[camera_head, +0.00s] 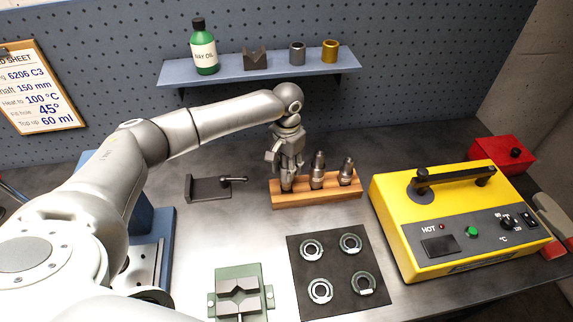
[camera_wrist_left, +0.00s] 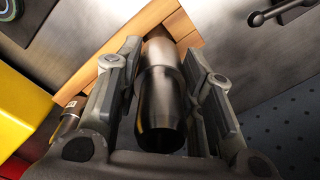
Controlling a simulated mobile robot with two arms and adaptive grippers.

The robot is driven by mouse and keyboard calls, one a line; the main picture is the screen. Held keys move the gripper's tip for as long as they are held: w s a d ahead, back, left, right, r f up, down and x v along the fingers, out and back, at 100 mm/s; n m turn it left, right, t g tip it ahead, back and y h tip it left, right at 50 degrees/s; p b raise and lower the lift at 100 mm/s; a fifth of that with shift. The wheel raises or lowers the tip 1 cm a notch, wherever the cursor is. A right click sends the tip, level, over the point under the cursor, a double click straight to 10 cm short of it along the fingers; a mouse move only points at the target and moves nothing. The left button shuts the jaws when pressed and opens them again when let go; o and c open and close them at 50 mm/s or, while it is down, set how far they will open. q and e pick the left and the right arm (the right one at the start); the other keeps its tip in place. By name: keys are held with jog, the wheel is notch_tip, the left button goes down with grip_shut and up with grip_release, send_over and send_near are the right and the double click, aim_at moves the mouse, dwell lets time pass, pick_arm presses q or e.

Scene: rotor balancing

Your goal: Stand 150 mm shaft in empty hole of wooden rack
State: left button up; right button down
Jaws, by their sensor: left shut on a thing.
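My left gripper (camera_head: 287,172) is above the left end of the wooden rack (camera_head: 318,198), pointing down. It is shut on a dark metal stepped shaft, which the left wrist view shows upright between the fingers (camera_wrist_left: 160,105). The shaft's far end meets the wooden rack (camera_wrist_left: 118,50), at the left hole in the head view. How deep it sits is hidden. Two other shafts stand in the rack, the middle one (camera_head: 318,170) and the right one (camera_head: 346,171). My right gripper is not in view.
A yellow heater (camera_head: 400,215) stands right of the rack. A dark mat (camera_head: 335,275) with several bearing rings lies in front. A small dark fixture with a lever (camera_head: 208,189) is left of the rack. A green V-block vise (camera_head: 238,290) is near the front.

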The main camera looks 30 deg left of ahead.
pick_arm(q)
jog(key=shift+f+b, duration=0.4)
jog(key=shift+f, duration=1.35)
jog(key=shift+f, duration=0.1)
jog(key=o, duration=1.2)
jog(key=shift+d, duration=0.1)
jog(key=shift+s+f, duration=0.1)
jog(key=shift+f, duration=0.05)
jog(key=shift+c, duration=0.2)
